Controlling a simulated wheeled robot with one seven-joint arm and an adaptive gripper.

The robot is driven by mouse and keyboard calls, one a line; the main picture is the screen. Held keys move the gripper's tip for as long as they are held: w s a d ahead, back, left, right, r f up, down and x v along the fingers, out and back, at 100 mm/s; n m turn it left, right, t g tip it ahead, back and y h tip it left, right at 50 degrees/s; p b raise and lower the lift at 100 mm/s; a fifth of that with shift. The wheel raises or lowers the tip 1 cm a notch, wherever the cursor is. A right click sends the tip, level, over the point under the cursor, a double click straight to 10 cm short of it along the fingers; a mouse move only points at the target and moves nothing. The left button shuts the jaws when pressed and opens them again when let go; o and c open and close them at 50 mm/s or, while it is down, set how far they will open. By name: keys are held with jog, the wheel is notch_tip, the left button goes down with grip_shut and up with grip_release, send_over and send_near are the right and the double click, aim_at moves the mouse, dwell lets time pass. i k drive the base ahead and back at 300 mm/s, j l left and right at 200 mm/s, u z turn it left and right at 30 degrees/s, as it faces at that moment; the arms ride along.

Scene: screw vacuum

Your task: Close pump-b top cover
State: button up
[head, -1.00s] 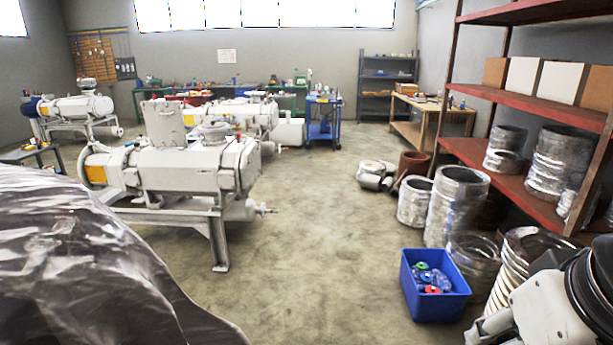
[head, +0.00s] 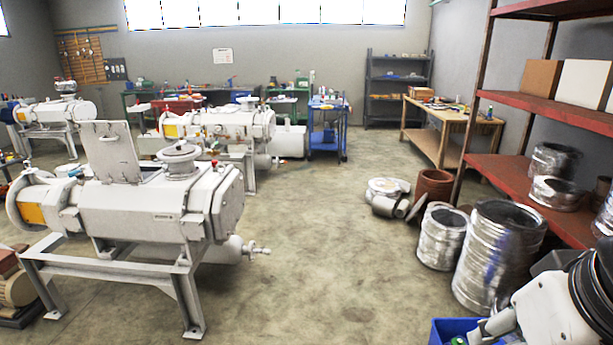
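Several white screw vacuum pumps stand on metal frames at the left; I cannot tell which is pump-b. The nearest pump (head: 140,205) has a raised flat top cover (head: 108,150), standing open and tilted slightly back. A round flanged port (head: 180,160) sits on its top, right of the cover. A second pump (head: 218,125) stands behind it, and a third pump (head: 55,112) is at the far left. Part of my white and black arm shows at the lower right, well away from the pumps. My gripper's fingertips cannot be made out.
A blue bin (head: 445,331) is at the bottom edge beside my arm. Metal cylinders (head: 498,255) and a red shelf (head: 560,110) line the right. A wooden workbench (head: 452,125) and blue cart (head: 327,130) stand farther back. The middle floor (head: 320,250) is clear.

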aim_at(110, 152)
jog(key=i+u, duration=0.1)
jog(key=i, duration=0.85)
jog(key=i+l+u, duration=0.1)
jog(key=i, duration=0.8)
jog(key=i+u, duration=0.2)
jog(key=u, duration=0.25)
jog(key=i+l+u, duration=0.1)
jog(key=u, duration=0.35)
jog(key=i+l+u, duration=0.2)
jog(key=u, duration=0.25)
jog(key=i+u, duration=0.1)
jog(key=u, duration=0.35)
jog(key=i+j+u, duration=0.15)
jog(key=i, duration=0.35)
jog(key=i+j+u, duration=0.2)
jog(key=i+j, duration=0.15)
jog(key=i, duration=0.15)
